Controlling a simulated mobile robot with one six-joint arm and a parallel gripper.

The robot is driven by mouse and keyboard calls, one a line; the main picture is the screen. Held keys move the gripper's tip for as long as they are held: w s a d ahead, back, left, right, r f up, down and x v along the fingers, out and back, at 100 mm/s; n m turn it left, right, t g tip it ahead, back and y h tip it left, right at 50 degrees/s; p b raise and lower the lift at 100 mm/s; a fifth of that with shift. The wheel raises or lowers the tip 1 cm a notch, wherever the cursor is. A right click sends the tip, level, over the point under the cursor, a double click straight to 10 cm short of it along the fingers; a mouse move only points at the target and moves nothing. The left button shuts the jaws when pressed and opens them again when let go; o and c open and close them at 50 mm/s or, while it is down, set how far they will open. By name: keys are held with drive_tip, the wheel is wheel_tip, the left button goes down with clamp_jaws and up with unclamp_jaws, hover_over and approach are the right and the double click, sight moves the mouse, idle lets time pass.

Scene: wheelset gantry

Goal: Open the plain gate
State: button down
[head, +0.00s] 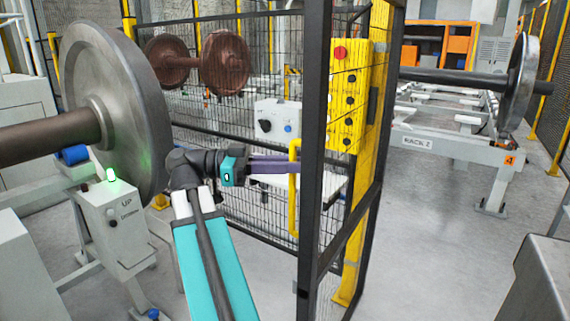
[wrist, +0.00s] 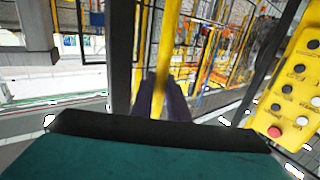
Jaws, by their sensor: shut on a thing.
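The plain gate is a black-framed mesh panel (head: 315,140) in the middle of the head view. A yellow vertical bar handle (head: 294,218) is fixed to it near its dark upright. My gripper (head: 292,166) reaches in from the left and is shut on the handle's upper half. In the wrist view my gripper's dark fingers (wrist: 161,100) stand on either side of the yellow handle (wrist: 168,45), with a black upright (wrist: 122,55) just to the left. I cannot tell whether the gate is fully closed or ajar.
A yellow post carries a yellow button box (head: 350,97), also in the wrist view (wrist: 300,85). A large wheelset (head: 115,100) and a grey control box with a green lamp (head: 118,225) stand at left. A rack (head: 417,141) with another wheelset is at right.

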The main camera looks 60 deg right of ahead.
drive_tip(key=shift+w+d+r, duration=0.1)
drive_tip(key=shift+w+d, duration=0.1)
drive_tip(key=shift+w, duration=0.05)
drive_tip(key=c, duration=2.1)
unclamp_jaws()
drive_tip(key=o, duration=0.4)
drive_tip(key=shift+d, duration=0.15)
drive_tip(key=shift+c, duration=0.2)
drive_tip(key=shift+a, duration=0.2)
drive_tip(key=shift+w, duration=0.1)
drive_tip(key=v, duration=0.1)
drive_tip(key=b+v, duration=0.2)
drive_tip(key=shift+f, duration=0.25)
